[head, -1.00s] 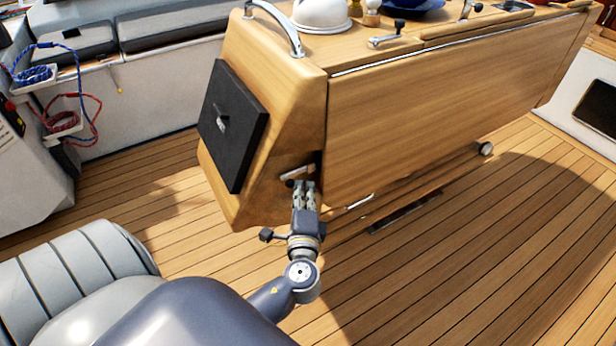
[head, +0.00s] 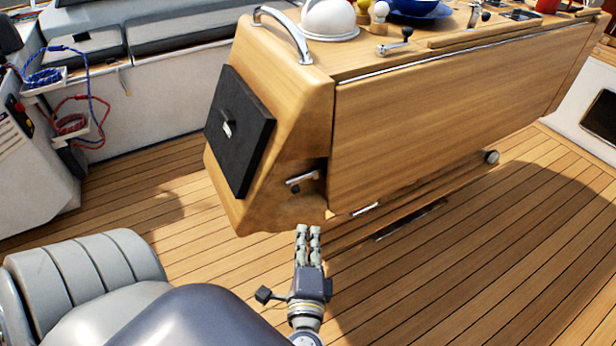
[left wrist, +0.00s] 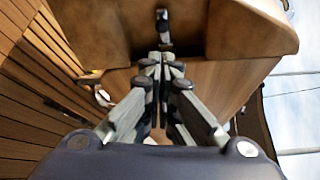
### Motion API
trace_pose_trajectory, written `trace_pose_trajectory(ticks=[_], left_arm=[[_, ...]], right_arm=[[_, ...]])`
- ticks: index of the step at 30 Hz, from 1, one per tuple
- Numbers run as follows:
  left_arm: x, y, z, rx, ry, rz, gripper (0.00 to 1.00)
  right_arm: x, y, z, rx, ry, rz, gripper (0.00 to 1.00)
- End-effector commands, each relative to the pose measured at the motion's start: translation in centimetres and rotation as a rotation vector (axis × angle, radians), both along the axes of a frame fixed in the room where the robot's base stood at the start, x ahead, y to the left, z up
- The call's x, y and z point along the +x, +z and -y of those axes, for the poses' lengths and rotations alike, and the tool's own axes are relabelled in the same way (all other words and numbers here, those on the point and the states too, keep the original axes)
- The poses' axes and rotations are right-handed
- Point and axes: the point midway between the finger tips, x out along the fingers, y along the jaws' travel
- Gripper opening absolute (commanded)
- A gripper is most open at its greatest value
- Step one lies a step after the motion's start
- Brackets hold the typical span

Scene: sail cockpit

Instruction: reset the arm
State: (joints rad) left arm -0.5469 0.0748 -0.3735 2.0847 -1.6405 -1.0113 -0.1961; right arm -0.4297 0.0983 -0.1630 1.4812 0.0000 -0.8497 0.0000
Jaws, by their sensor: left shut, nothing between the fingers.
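My left gripper (head: 308,232) is in the lower middle of the head view, above the teak floor. It is shut and empty, with its fingers side by side, pointing at the lower end of the wooden cockpit table (head: 440,130). A small metal handle (head: 302,179) sits in a recess on the table's end face, a little beyond the fingertips and apart from them. In the left wrist view the closed fingers (left wrist: 160,62) point toward the brown table end, with a dark and bright fitting (left wrist: 163,28) just past them. My right gripper is not in view.
A black panel (head: 238,130) is on the table's end. A steel rail (head: 285,32), a white dome (head: 328,18) and a blue bowl (head: 417,8) are on top. Grey benches (head: 180,45) and coiled ropes (head: 45,77) are at the left. The teak floor (head: 490,250) at right is clear.

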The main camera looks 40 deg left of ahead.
Motion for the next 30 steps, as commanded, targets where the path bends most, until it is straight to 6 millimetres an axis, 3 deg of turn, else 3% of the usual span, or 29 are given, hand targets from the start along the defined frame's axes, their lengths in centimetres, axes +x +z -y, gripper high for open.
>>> trace_pose_trajectory(ticks=[17, 20, 23, 30], left_arm=[[-0.1, 0.0, 0.1, -0.001, -0.001, 0.0, 0.0], [0.0, -0.9, 0.0, -0.022, -0.001, -0.016, 0.0], [0.0, -3.9, 0.0, -0.098, 0.002, -0.064, 0.0], [-2.0, -16.7, 0.2, -0.455, 0.062, -0.27, 0.0]], right_arm=[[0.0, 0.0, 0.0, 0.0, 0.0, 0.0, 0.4], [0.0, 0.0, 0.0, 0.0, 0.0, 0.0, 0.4], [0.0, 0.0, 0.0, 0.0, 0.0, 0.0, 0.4], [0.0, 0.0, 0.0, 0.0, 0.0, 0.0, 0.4]])
